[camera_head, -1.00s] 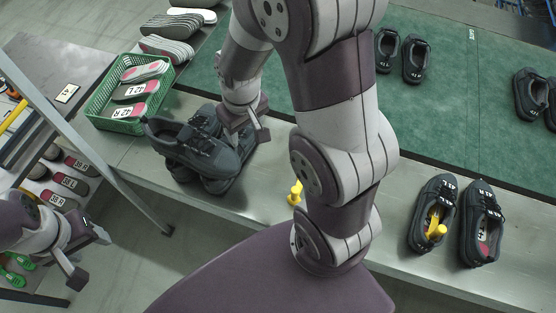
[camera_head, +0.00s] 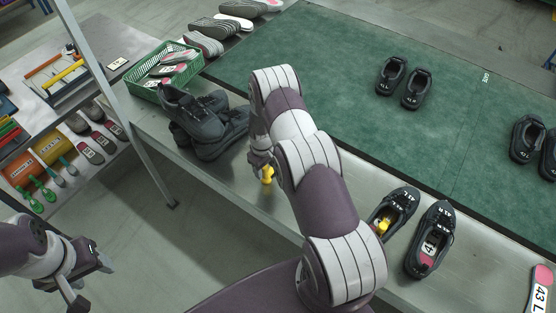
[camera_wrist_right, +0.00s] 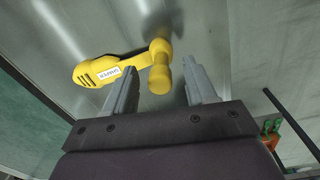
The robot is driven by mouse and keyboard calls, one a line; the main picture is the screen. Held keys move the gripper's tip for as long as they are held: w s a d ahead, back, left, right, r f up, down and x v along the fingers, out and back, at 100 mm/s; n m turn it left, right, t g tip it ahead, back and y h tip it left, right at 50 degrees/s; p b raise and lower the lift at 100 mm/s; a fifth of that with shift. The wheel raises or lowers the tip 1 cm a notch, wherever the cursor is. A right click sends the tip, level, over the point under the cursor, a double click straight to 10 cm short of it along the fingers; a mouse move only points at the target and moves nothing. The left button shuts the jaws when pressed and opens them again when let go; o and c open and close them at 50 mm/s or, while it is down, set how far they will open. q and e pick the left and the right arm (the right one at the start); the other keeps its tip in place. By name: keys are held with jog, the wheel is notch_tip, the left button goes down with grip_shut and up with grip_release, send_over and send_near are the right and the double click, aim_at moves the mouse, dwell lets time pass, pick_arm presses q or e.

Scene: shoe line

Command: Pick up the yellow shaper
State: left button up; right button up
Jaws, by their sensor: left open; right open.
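A yellow shaper (camera_wrist_right: 118,66) with a small white label lies on the metal bench top in the right wrist view. Its knobbed end (camera_wrist_right: 160,68) is in front of and between the two finger tips of my open right gripper (camera_wrist_right: 160,85). In the head view the shaper (camera_head: 268,174) shows just below my right gripper (camera_head: 262,160), partly hidden by it. Another yellow shaper (camera_head: 384,226) sits inside a dark shoe at the right. My left gripper (camera_head: 88,268) is open and empty at the lower left, away from the bench.
A pile of dark shoes (camera_head: 205,125) stands left of my right arm, beside a green basket (camera_head: 168,88) of insoles. A pair of dark shoes (camera_head: 430,240) stands on the bench at the right. The green mat (camera_head: 330,70) runs behind.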

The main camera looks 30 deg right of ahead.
jog(key=shift+w+f, duration=0.2)
jog(key=shift+f, duration=0.35)
jog(key=shift+w+f, duration=0.2)
jog(key=shift+f, duration=0.3)
jog(key=shift+s, duration=0.15)
jog(key=shift+s+r, duration=0.15)
jog(key=c, duration=0.4)
grip_shut()
